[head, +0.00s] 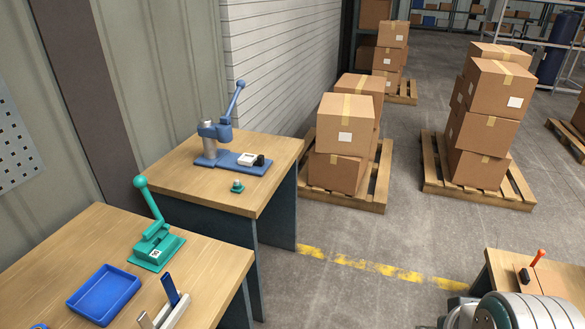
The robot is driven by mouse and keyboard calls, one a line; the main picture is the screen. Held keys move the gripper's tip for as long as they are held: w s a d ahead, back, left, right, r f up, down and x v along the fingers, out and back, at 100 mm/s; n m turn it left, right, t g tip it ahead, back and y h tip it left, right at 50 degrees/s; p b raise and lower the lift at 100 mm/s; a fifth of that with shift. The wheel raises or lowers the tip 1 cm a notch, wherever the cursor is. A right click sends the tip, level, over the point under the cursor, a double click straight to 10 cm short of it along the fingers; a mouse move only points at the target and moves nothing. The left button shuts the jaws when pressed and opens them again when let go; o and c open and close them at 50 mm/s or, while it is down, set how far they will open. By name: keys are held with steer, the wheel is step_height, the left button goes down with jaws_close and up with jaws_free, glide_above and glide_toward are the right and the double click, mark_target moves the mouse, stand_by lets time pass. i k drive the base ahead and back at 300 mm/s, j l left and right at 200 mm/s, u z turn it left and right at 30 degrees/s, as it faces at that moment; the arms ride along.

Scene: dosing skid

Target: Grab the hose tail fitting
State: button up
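I cannot make out for certain which thing is the hose tail fitting. A small teal piece with a flat base and a short raised top (237,186) stands on the far wooden workbench (185,178), near its front right part; it is too small to identify surely. My gripper does not show in this view. A rounded grey and white part at the bottom right edge looks like my own arm.
A blue lever press (232,160) stands behind the teal piece. The near bench holds a teal lever device (156,245), a blue tray (104,295) and a blue-handled piece (169,290). Boxes on pallets (345,190) stand beyond. Floor (350,290) between benches is clear.

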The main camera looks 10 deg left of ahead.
mark_target(239, 188)
steer(key=i+l, duration=0.15)
steer(key=i, duration=0.55)
steer(key=i+l+z, duration=0.1)
steer(key=i, duration=0.55)
steer(key=i+u, duration=0.3)
steer(key=u, duration=0.15)
steer(key=i+u, duration=0.25)
steer(key=u, duration=0.2)
steer(key=i+l+u, duration=0.25)
steer(key=u, duration=0.2)
steer(key=i+u, duration=0.2)
steer(key=u, duration=0.2)
steer(key=i+l+u, duration=0.1)
steer(key=u, duration=0.3)
steer(key=i+l+u, duration=0.15)
steer(key=u, duration=0.3)
steer(key=i+l+u, duration=0.2)
steer(key=u, duration=0.2)
steer(key=i+l+u, duration=0.2)
steer(key=l+u, duration=0.2)
steer(key=i+l, duration=0.05)
